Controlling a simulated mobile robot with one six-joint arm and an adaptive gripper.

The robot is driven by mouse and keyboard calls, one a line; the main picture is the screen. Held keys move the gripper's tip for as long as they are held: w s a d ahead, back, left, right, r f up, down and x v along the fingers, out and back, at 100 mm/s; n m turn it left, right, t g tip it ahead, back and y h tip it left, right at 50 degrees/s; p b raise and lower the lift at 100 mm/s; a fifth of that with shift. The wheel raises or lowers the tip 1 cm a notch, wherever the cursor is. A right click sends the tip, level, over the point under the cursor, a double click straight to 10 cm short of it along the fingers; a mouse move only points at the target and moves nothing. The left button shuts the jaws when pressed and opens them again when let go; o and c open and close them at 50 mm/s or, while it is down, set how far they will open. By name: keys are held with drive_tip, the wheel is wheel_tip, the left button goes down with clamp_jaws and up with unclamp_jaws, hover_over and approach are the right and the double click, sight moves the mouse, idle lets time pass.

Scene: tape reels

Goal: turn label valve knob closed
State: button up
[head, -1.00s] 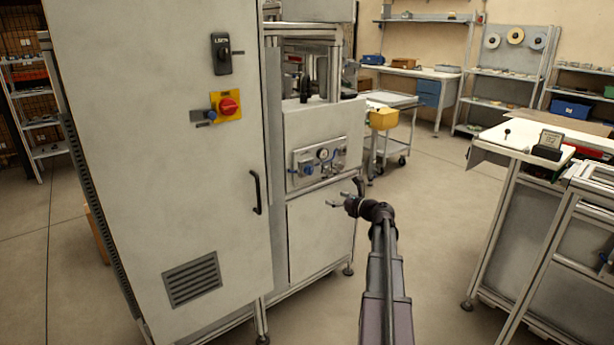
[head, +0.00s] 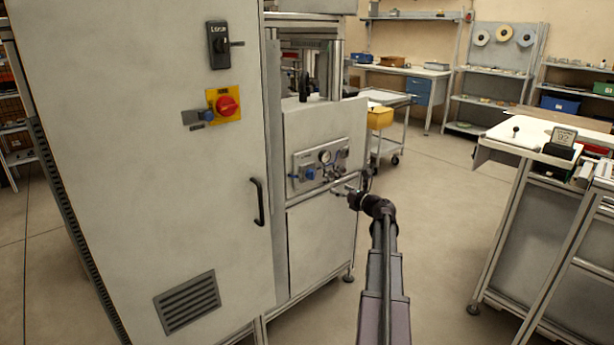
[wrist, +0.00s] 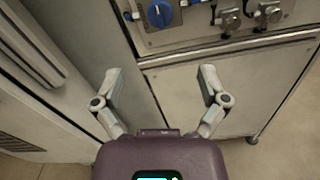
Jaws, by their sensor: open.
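A blue valve knob (head: 309,174) sits at the left of a small grey panel (head: 320,164) on the machine front. My gripper (head: 344,190) is in front of the machine, just below and to the right of the panel in the head view. In the wrist view my gripper (wrist: 160,75) is open and empty, its two fingers spread wide. The knob lies beyond the fingertips, between their lines, and is apart from them. Its label cannot be read.
A tall grey cabinet (head: 140,180) with a door handle (head: 257,202) and a red-yellow switch (head: 227,106) stands left of the panel. Metal fittings (wrist: 250,17) sit right of the knob. A worktable (head: 527,140) stands at right. Open floor lies between.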

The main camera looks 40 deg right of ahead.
sight(314, 176)
drive_tip(key=shift+w, duration=0.25)
drive_tip(key=w, duration=0.9)
drive_tip(key=w+a, duration=0.1)
drive_tip(key=w, duration=0.3)
drive_tip(key=shift+w, duration=0.2)
drive_tip(key=c, duration=1.1)
